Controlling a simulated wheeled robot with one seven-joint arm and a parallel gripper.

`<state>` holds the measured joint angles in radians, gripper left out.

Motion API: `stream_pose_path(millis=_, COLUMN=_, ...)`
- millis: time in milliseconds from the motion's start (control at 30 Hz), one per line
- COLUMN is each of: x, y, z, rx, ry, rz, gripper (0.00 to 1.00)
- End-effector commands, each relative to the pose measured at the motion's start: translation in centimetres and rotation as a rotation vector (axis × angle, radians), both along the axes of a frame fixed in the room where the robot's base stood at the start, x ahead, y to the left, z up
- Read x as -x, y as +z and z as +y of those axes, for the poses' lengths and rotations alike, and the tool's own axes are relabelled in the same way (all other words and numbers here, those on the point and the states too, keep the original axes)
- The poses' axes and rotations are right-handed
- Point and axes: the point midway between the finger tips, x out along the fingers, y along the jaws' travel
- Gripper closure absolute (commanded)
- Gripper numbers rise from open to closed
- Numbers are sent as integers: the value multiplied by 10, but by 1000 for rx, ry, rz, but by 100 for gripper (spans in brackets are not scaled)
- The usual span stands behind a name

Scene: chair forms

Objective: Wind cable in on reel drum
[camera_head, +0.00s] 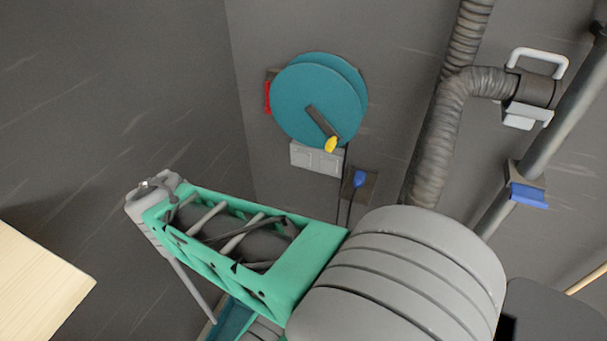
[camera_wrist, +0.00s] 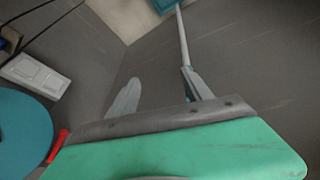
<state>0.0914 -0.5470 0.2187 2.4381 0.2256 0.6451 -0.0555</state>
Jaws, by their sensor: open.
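The reel drum (camera_head: 318,100) is a teal disc on the grey wall in the head view. It also shows at the left edge of the wrist view (camera_wrist: 20,135). A dark crank arm with a yellow knob (camera_head: 331,144) lies across its face, pointing down and right. A thin black cable (camera_head: 345,185) hangs below the drum beside a blue plug-like piece (camera_head: 360,179). My gripper (camera_head: 150,192) is open and empty, left of and below the drum, apart from it. In the wrist view its two grey fingers (camera_wrist: 157,80) are spread. The knob is not in the wrist view.
A red piece (camera_head: 267,97) sits at the drum's left edge, a white box (camera_head: 317,158) below it. A ribbed hose (camera_head: 437,140) and a pipe (camera_head: 560,105) run at right. A pale wooden surface (camera_head: 35,290) is lower left. A thin light pole (camera_wrist: 183,40) stands beyond my fingers.

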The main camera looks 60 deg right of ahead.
Motion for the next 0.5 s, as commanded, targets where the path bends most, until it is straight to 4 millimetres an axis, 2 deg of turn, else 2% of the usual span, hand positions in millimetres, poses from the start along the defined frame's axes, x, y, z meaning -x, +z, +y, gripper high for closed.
stream_pose_path(millis=33, x=0, y=-25, z=-43, rx=80, ry=-87, rz=-10, gripper=42)
stream_pose_path(millis=133, x=16, y=-49, z=-137, rx=314, ry=-230, rz=-30, gripper=42)
stream_pose_path(millis=200, x=41, y=-56, z=-199, rx=514, ry=-291, rz=-13, gripper=42)
stream_pose_path(millis=267, x=70, y=-55, z=-247, rx=709, ry=-309, rz=27, gripper=42)
stream_pose_path(millis=300, x=91, y=-51, z=-274, rx=848, ry=-296, rz=71, gripper=42)
stream_pose_path(millis=400, x=130, y=-34, z=-313, rx=1154, ry=-190, rz=203, gripper=42)
stream_pose_path(millis=500, x=142, y=-22, z=-322, rx=1324, ry=-68, rz=297, gripper=42)
